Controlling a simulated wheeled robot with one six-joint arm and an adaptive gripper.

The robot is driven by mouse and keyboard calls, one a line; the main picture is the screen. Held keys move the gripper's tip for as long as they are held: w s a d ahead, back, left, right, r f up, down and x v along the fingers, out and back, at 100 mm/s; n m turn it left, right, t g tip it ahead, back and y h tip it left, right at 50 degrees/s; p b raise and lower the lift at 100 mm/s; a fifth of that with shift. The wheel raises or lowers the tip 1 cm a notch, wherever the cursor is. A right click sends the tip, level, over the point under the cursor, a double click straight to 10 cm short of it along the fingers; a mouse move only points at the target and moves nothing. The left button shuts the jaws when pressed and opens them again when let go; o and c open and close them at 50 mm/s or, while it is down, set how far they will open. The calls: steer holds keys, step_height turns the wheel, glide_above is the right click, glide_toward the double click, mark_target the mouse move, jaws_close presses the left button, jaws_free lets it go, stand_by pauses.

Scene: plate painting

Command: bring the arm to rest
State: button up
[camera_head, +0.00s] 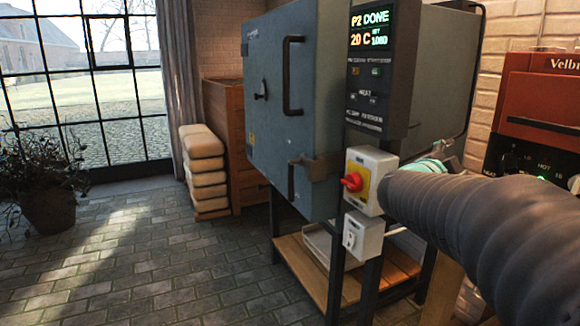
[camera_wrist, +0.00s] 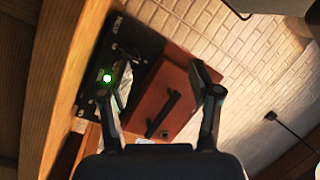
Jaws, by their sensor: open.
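My gripper (camera_wrist: 158,92) shows in the wrist view with its two dark fingers spread wide apart. Nothing is held between them. Beyond the fingers is a red-brown box-shaped appliance (camera_wrist: 172,98) with a dark handle, apart from the gripper as far as I can see. In the head view my dark ribbed arm reaches in from the lower right towards the kiln's switch boxes.
A grey-blue kiln (camera_head: 280,125) with its door shut shows "P2 DONE" and "20 C" on its display (camera_head: 372,30). A red switch (camera_head: 351,181) is at its front corner. The red appliance also stands at right (camera_head: 541,97).

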steer(key=a+n+t+y, duration=0.5)
steer(key=a+n+y, duration=0.25)
steer(key=a, duration=0.25)
steer(key=s+a+f+n+g+y, duration=0.3)
steer(key=s+a+f+n+y, duration=0.55)
steer(key=a, duration=0.25)
steer(key=s+f+n+g+h, duration=0.1)
steer(key=s+f+n+g, duration=0.1)
steer(key=s+f+g, duration=0.2)
steer(key=s+f+n+g, duration=0.3)
steer(key=s+f, duration=0.7)
steer(key=s, duration=0.5)
steer(key=shift+a+g+h, duration=0.25)
steer(key=shift+g+h, duration=0.15)
steer(key=shift+g, duration=0.1)
steer(key=shift+f, duration=0.1)
